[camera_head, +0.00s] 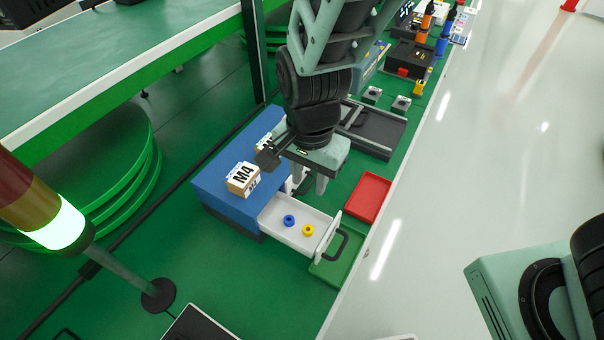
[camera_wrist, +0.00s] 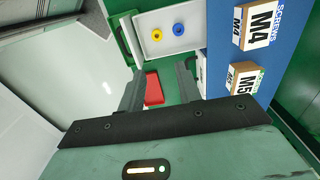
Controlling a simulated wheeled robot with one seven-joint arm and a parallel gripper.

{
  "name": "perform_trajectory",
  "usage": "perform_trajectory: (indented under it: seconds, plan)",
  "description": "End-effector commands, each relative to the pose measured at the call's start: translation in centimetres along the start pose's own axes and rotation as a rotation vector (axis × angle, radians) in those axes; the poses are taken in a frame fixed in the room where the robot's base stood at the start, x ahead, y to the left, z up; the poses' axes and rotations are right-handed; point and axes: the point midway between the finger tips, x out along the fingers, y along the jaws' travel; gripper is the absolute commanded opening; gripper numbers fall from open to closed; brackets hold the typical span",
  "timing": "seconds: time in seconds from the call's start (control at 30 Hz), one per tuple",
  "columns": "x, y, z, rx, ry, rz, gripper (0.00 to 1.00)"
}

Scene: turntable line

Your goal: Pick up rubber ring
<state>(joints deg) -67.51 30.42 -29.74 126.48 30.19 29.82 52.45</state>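Two small rings lie apart in the open white drawer (camera_head: 270,215). One ring is blue (camera_head: 289,221) and the other is yellow (camera_head: 308,230); I cannot tell which one is the rubber ring. The wrist view also shows the yellow ring (camera_wrist: 157,34) and the blue ring (camera_wrist: 180,30), beyond the fingertips. My gripper (camera_head: 308,184) is above and behind the drawer in the head view, pointing down. In the wrist view my gripper (camera_wrist: 160,68) is open, with nothing between its fingers.
The drawer comes out of a blue cabinet (camera_head: 220,190) with a box labelled M4 (camera_head: 242,179) on top. A red tray (camera_head: 369,198) and a green tray (camera_head: 330,268) lie beside it. The drawer front has a dark handle (camera_head: 343,245). Dark equipment (camera_head: 370,130) stands farther back.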

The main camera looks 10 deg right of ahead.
Motion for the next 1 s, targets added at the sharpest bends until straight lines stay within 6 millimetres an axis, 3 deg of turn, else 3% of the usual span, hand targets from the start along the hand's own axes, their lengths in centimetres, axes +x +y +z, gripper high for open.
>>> perform_trajectory:
  seconds: [0.4, 0.77, 1.0]
  plan:
    - [8.7, 0.3, 0.0, -0.001, -0.002, 0.007, 0.34]
    - [11.8, 0.3, 0.2, -0.002, -0.002, 0.004, 0.34]
    - [15.4, 0.6, 0.6, -0.002, -0.002, 0.005, 0.34]
